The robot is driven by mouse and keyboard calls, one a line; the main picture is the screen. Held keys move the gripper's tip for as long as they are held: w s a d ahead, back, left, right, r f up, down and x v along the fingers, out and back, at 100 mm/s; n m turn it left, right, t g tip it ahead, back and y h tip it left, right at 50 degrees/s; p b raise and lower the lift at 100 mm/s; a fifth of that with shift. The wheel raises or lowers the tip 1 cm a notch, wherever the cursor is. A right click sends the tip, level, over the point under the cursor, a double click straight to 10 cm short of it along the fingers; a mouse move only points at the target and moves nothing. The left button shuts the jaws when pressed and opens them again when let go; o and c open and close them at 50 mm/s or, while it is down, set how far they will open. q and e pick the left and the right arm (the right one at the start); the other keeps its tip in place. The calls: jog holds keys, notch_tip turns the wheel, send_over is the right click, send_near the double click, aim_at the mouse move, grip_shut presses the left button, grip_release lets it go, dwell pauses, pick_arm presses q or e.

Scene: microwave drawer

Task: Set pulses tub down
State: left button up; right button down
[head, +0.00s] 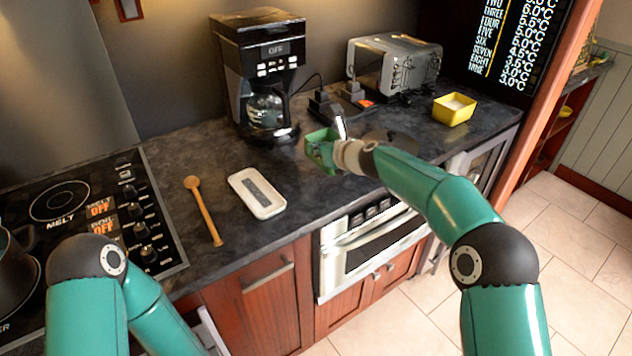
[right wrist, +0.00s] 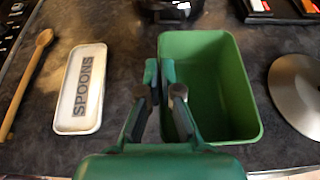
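A green open tub (head: 317,152), which I take to be the pulses tub though no label shows, is at the counter's middle, in front of the coffee maker. In the right wrist view the tub (right wrist: 232,85) looks empty and upright. My right gripper (right wrist: 160,76) has one finger on each side of the tub's left wall, closed on it. In the head view the right gripper (head: 339,132) is partly hidden by its own wrist. I cannot tell whether the tub's base touches the counter. My left arm shows at lower left, but its gripper does not.
A white spoons tray (head: 257,193) and wooden spoon (head: 204,210) lie left of the tub. A coffee maker (head: 262,75) stands behind. A round metal lid (right wrist: 296,92) lies close on the right. A toaster (head: 393,64) and yellow tub (head: 454,109) stand farther right.

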aim_at(323, 171)
notch_tip(323, 171, down, 7)
jog(key=b, duration=0.4)
jog(key=shift+r, duration=0.3)
jog(key=c, duration=1.3)
grip_release()
jog(key=shift+s+d, duration=0.1)
